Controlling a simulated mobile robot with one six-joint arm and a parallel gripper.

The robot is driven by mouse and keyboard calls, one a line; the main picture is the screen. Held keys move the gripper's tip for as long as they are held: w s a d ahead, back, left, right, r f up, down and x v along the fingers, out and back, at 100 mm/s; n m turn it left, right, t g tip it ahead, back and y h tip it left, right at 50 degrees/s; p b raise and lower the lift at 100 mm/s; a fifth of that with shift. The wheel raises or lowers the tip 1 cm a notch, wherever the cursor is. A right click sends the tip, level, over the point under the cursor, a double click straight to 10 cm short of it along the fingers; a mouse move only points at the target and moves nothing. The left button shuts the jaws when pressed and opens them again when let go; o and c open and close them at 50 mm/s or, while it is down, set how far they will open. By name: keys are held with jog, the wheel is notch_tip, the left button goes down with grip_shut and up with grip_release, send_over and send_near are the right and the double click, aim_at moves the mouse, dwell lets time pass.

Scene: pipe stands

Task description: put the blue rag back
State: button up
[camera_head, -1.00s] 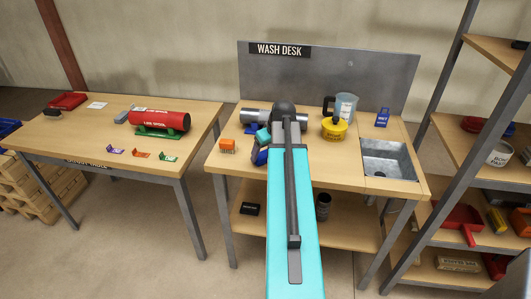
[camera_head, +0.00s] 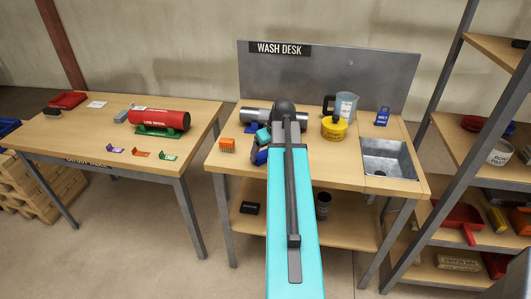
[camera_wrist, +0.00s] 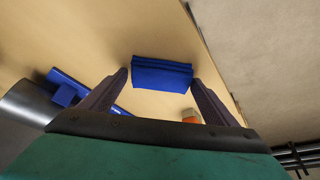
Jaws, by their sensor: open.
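The blue rag (camera_wrist: 162,74) is a folded pad lying on the wood desk top close to its edge in the wrist view. My gripper (camera_wrist: 158,77) is open, with one dark finger at each side of the rag's near part. The picture does not show clearly whether the fingers touch it. In the head view the blue rag (camera_head: 260,157) shows beside my arm near the front of the wash desk (camera_head: 335,172).
An orange brush (camera_head: 227,144) stands left of the rag. A grey pipe (camera_head: 257,115) on a blue stand (camera_wrist: 78,88) lies behind. A yellow tin (camera_head: 334,129), a jug (camera_head: 346,105) and a sink (camera_head: 388,159) are to the right. A table (camera_head: 75,135) with a red cylinder stands left.

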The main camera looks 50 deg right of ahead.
jog(key=o, duration=0.5)
jog(key=shift+c, duration=0.2)
jog(key=shift+r, duration=0.15)
jog(key=p+v, duration=0.4)
jog(key=v, duration=0.2)
jog(key=shift+r, duration=0.3)
dwell(0.8)
jog(key=shift+s, duration=0.25)
